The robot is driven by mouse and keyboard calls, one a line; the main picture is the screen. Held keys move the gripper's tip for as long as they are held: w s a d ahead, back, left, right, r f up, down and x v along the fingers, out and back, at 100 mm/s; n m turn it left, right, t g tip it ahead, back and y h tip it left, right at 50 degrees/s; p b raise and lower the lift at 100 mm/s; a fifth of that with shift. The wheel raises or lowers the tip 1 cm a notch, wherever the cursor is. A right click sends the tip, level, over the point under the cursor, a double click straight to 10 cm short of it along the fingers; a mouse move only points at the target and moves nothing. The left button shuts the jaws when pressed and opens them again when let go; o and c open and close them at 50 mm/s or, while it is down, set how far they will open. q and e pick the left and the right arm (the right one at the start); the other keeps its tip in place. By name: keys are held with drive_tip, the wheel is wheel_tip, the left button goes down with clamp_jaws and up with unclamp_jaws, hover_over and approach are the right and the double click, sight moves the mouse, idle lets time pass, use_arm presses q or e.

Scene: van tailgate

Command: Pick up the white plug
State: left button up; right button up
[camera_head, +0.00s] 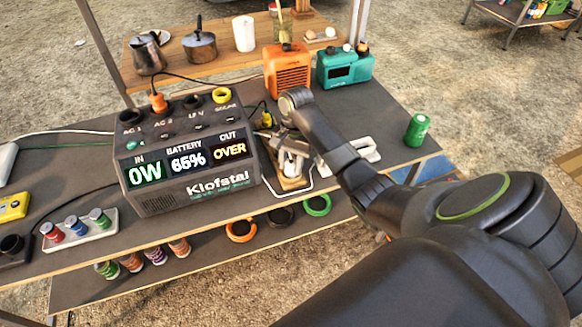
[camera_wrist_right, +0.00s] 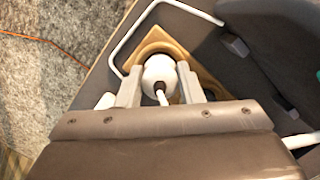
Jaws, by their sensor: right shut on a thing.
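The white plug (camera_wrist_right: 160,72) shows in the right wrist view as a rounded white body with a dark spot and a white cord or stem toward the camera. My right gripper (camera_wrist_right: 160,78) is shut on it, one pale finger on each side. Below the plug is a wooden holder (camera_wrist_right: 205,82) with a round opening; I cannot tell whether the plug still touches it. In the head view my right gripper (camera_head: 291,160) is just right of the power station, over the wooden holder (camera_head: 291,184), and largely hides the plug. My left gripper is not in view.
The power station (camera_head: 190,163) stands close left of the gripper, reading "OVER". An orange device (camera_head: 287,72) and a teal device (camera_head: 345,68) stand behind. A green can (camera_head: 417,130) is at right.

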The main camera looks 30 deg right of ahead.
sight(291, 159)
drive_tip(key=shift+r, duration=0.7)
wheel_tip(291, 159, up, 8)
drive_tip(key=p, duration=0.5)
drive_tip(key=shift+f+p, duration=0.25)
drive_tip(key=shift+p, duration=0.1)
wheel_tip(291, 159, up, 16)
drive_tip(key=p, duration=1.8)
drive_tip(key=shift+f+p, duration=0.25)
drive_tip(key=shift+p, duration=0.05)
drive_tip(key=shift+w, duration=0.15)
